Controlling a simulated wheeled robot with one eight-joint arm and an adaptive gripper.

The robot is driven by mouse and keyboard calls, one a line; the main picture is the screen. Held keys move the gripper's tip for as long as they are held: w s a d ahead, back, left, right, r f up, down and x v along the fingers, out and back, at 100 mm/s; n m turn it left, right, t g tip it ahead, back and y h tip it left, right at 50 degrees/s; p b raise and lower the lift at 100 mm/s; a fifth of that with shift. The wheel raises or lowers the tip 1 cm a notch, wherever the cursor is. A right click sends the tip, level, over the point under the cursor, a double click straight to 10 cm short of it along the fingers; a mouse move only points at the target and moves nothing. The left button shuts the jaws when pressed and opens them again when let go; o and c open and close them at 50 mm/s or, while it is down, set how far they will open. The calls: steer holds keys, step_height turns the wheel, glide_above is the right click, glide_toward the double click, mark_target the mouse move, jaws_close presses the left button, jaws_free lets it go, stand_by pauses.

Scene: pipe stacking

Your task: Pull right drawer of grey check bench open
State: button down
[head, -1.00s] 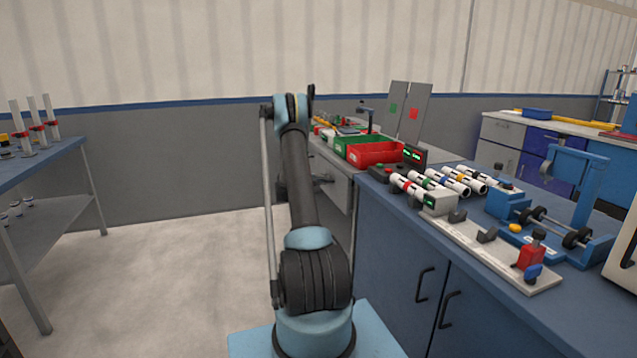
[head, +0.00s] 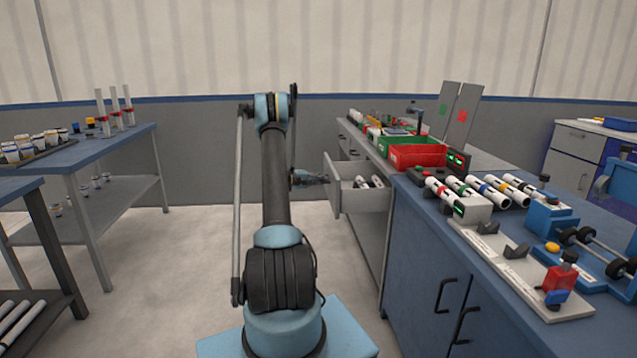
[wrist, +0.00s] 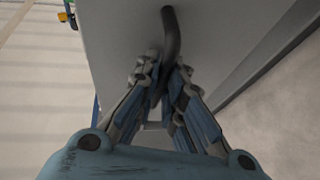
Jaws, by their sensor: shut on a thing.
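The right drawer (head: 360,202) of the grey check bench (head: 368,247) stands pulled out in the head view, with white pipe pieces inside. Its front panel fills the upper middle of the wrist view (wrist: 125,30). A dark bar handle (wrist: 171,35) sticks out from that panel. My gripper (wrist: 164,75) is shut on the handle, with the fingers on either side of it. In the head view my gripper (head: 322,179) is at the drawer front, partly hidden by my arm.
A blue bench (head: 425,225) with white pipes (head: 480,190) on top stands close on the right. A green bin (head: 405,145) and a red bin (head: 418,158) sit on the worktop. Blue tables (head: 90,150) stand on the left. The floor between is clear.

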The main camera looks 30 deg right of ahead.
steer(key=shift+w+a+f, duration=0.1)
steer(key=shift+w+a, duration=0.1)
steer(key=shift+a, duration=0.4)
steer(key=shift+w+a, duration=0.2)
steer(key=shift+a, duration=0.4)
steer(key=c, duration=2)
jaws_free()
steer(key=shift+o, duration=0.2)
steer(key=a+r, duration=0.2)
steer(key=a, duration=0.9)
steer(key=shift+s+a, duration=0.25)
steer(key=shift+a, duration=0.15)
